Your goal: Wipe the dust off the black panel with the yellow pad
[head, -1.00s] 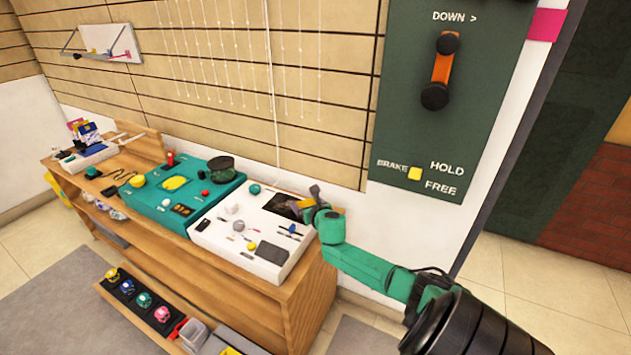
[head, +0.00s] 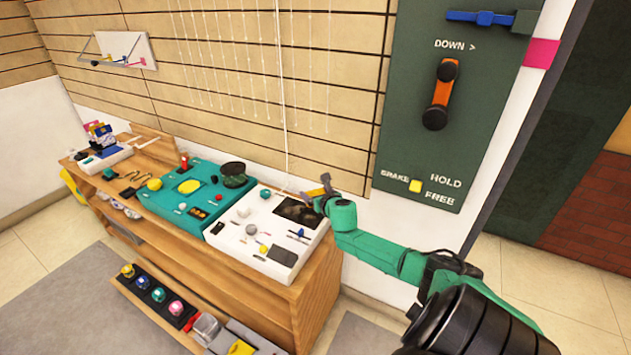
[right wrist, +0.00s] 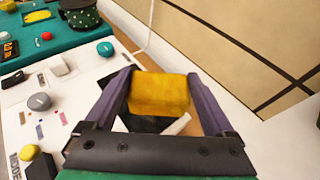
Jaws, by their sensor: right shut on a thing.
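The black panel (head: 297,211) lies at the back right corner of the white board, with brownish smudges on it in the head view. My right gripper (head: 318,193) is at the panel's right back edge. In the right wrist view its two purple fingers are shut on the yellow pad (right wrist: 160,93). The pad and gripper hide most of the black panel (right wrist: 147,124) there. I cannot tell whether the pad touches the panel. My left gripper is out of view.
The white board (head: 232,237) stands at the right end of a wooden bench (head: 262,290), beside a teal board (head: 160,204) with a dark round pot (head: 233,174). A slatted wall rises close behind. A white cord (head: 286,140) hangs down behind the white board.

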